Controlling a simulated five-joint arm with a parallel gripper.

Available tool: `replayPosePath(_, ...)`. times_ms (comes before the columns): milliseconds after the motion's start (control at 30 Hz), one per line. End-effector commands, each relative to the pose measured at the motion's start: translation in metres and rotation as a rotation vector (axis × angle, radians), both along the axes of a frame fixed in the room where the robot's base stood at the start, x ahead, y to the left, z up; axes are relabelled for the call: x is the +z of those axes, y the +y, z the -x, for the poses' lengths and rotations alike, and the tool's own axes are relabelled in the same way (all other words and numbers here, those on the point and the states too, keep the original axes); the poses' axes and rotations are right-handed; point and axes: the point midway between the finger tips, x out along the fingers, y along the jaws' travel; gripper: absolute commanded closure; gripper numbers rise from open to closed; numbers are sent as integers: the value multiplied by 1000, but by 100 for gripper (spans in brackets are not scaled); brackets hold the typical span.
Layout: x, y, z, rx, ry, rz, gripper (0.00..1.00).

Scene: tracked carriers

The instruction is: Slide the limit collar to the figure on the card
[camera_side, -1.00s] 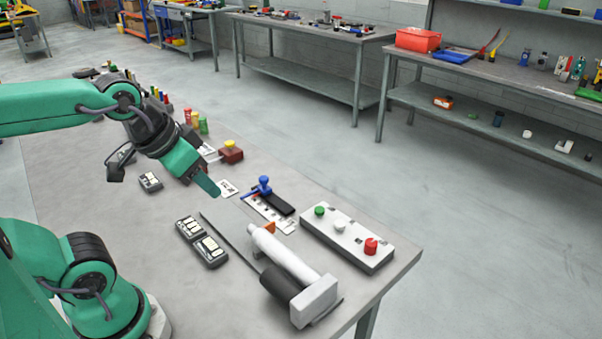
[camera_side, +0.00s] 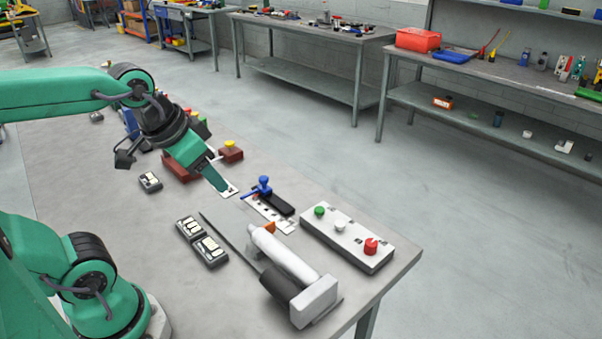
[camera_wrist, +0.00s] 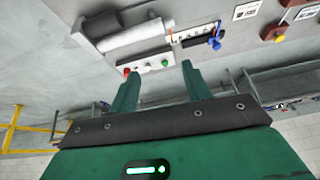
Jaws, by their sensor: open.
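A blue knobbed piece (camera_side: 264,187), which looks like the limit collar, stands at the far end of a scale strip (camera_side: 270,214) with a black bar beside it. In the wrist view the blue piece (camera_wrist: 214,43) is at the right end of the pale marked strip (camera_wrist: 187,33). A white card (camera_side: 232,191) lies left of it, partly behind my gripper; its figure is too small to read. Cards (camera_wrist: 247,10) also show in the wrist view. My gripper (camera_side: 221,187) is open and empty, above the table, left of the blue piece and apart from it.
A button box (camera_side: 346,237) with green, white and red knobs stands right of the strip. A white cylinder assembly (camera_side: 285,253) lies in front. Two dark switch boxes (camera_side: 202,241) are at left.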

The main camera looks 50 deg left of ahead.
Motion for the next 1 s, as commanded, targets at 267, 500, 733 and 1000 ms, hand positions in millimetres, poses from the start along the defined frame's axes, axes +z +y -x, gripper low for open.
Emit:
replayPosePath(267,8,17,-43,-96,79,-64,52)
replayPosePath(500,7,37,-85,-198,154,-114,52)
replayPosePath(733,-4,61,-125,-298,224,-147,52)
replayPosePath(1000,-29,94,-170,-422,302,-170,52)
